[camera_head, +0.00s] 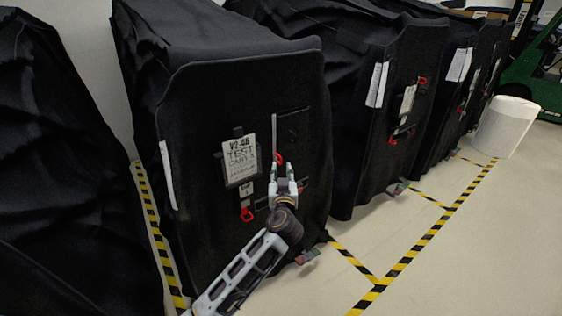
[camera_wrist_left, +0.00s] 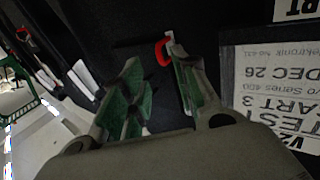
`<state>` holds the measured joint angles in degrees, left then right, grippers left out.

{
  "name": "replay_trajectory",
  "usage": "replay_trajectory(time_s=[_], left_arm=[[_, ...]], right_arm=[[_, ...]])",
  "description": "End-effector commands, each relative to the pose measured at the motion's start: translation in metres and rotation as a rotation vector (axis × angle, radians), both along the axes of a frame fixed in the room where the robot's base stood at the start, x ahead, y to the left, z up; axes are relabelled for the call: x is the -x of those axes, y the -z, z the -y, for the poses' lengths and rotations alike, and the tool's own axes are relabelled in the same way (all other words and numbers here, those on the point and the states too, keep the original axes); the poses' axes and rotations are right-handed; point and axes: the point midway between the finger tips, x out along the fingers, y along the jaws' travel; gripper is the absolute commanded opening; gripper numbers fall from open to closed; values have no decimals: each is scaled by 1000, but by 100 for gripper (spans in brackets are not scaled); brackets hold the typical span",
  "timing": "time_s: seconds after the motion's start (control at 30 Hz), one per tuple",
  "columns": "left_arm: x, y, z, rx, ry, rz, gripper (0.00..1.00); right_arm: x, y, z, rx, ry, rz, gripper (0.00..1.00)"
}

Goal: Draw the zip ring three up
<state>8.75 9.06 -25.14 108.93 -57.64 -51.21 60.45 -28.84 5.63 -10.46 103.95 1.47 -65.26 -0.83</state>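A black-covered cart (camera_head: 190,110) stands in the middle of the head view, with a pale vertical zip strip (camera_head: 274,132) on its front. A red zip ring (camera_head: 280,158) hangs at the strip's lower end. My left gripper (camera_head: 283,170) is just below this ring, fingers pointing up and apart. In the left wrist view the red ring (camera_wrist_left: 161,50) is by the tip of the right-hand finger, and the gap between the green-padded fingers looks empty. I cannot tell whether finger and ring touch. My right gripper is not in view.
A white test label (camera_head: 240,160) hangs left of the zip, with another red ring (camera_head: 247,214) below it. More covered carts stand on both sides. A white bin (camera_head: 505,127) is at the far right. Open floor with yellow-black tape (camera_head: 425,240) lies at right.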

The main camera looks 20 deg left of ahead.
Motion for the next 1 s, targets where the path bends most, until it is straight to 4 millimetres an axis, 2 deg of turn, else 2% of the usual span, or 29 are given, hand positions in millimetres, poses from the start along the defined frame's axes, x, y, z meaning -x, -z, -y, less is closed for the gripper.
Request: replay_trajectory(time_s=[0.6, 1.0], left_arm=[[-54, 0, -18, -1, 0, 1, 30], [-70, 0, -23, 1, -1, -1, 30]], right_arm=[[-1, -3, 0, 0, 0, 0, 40], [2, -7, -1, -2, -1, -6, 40]])
